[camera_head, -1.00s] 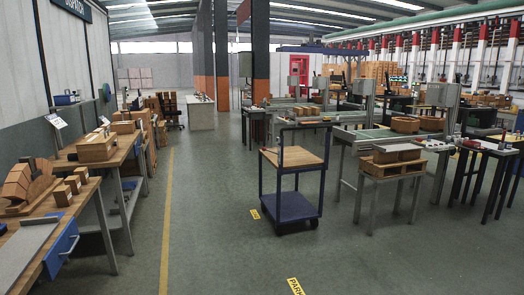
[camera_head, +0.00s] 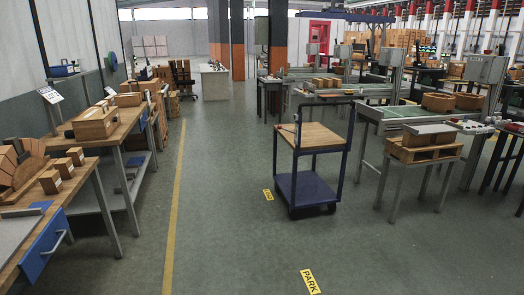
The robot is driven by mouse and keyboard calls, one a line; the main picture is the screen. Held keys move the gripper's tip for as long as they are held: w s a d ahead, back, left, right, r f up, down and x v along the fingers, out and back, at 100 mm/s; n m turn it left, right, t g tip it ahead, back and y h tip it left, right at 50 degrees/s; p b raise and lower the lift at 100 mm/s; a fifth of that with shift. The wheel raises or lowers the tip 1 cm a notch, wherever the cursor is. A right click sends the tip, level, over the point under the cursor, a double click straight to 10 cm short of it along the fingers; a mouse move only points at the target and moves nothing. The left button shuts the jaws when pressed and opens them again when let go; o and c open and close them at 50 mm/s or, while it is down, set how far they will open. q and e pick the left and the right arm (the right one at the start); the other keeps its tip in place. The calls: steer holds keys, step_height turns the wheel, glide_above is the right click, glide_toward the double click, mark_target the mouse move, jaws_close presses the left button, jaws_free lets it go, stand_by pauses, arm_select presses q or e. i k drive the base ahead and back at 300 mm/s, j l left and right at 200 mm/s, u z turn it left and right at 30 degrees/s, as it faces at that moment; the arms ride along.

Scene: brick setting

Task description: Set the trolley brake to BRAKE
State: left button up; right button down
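The trolley (camera_head: 308,190) stands on the floor a little right of the middle. It has a wooden top shelf (camera_head: 317,136), a blue lower shelf and dark blue posts. A small pale and reddish part (camera_head: 297,128) shows at its left post near the top shelf; I cannot tell whether it is the brake or how it is set. The trolley's wheels are small and dark at this distance. Neither of my grippers shows in the head view.
Yellow floor labels lie by the trolley (camera_head: 268,195) and nearer me, reading PARK (camera_head: 310,282). A yellow line (camera_head: 174,215) runs along the left benches (camera_head: 108,138). A small table with wooden boxes (camera_head: 420,155) stands right of the trolley. The floor before the trolley is clear.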

mark_target(279, 127)
steer(key=i+l+z, duration=0.1)
steer(key=i, duration=0.95)
steer(key=i+l, duration=0.1)
steer(key=i, duration=0.9)
steer(key=i+l+u, duration=0.15)
steer(key=i+u, duration=0.15)
steer(key=i, duration=0.15)
steer(key=i+l+u, duration=0.25)
steer(key=i, duration=0.2)
steer(key=i+l+u, duration=0.3)
steer(key=i+l, duration=0.05)
steer(key=i, duration=0.05)
